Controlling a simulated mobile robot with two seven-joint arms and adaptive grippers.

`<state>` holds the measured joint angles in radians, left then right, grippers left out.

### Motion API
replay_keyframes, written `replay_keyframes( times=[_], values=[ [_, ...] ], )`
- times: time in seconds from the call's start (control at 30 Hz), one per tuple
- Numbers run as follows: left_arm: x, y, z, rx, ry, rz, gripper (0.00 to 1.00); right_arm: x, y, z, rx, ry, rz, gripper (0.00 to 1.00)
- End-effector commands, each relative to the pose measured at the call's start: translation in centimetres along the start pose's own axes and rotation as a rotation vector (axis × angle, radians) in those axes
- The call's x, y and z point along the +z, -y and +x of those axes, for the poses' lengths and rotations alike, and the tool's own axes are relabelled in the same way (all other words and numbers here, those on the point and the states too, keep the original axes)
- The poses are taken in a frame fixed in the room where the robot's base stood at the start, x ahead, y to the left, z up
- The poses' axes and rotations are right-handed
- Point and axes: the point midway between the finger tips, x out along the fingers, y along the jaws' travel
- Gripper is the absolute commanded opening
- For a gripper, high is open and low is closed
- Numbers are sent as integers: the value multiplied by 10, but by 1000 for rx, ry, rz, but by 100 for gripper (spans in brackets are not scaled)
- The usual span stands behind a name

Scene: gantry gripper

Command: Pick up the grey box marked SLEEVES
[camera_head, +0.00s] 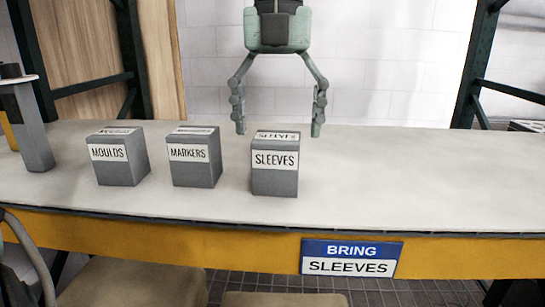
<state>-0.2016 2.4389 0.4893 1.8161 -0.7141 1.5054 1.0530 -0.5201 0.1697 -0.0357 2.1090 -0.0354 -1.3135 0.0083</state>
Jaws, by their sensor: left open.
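The grey box marked SLEEVES (274,180) stands upright on the pale tabletop, with white labels on its front and top. My left gripper (279,131) hangs from above with its two fingers spread wide. The fingertips show to either side of the box's top, at about its upper edge in the picture. The gripper is open and holds nothing. I cannot tell how far the fingertips are from the box in depth. My right gripper is not in view.
A grey box marked MARKERS (196,176) and one marked MOULDS (117,174) stand to the left on the table (420,180). The tabletop right of the SLEEVES box is clear. A sign reading BRING SLEEVES (351,258) is on the yellow front edge.

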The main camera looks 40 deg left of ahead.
Motion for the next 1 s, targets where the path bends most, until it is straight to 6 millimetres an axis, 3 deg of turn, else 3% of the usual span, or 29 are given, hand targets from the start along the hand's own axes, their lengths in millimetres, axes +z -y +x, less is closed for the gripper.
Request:
replay_keyframes(
  times=[0.43, 0.77, 1.0],
  values=[
    [-5, -2, 60, 1, -4, 0, 83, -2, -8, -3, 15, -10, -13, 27],
    [-4, -1, 70, -1, 0, -2, 83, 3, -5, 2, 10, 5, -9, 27],
    [-4, -1, 69, 0, 0, -2, 55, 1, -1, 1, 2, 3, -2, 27]
  ],
)
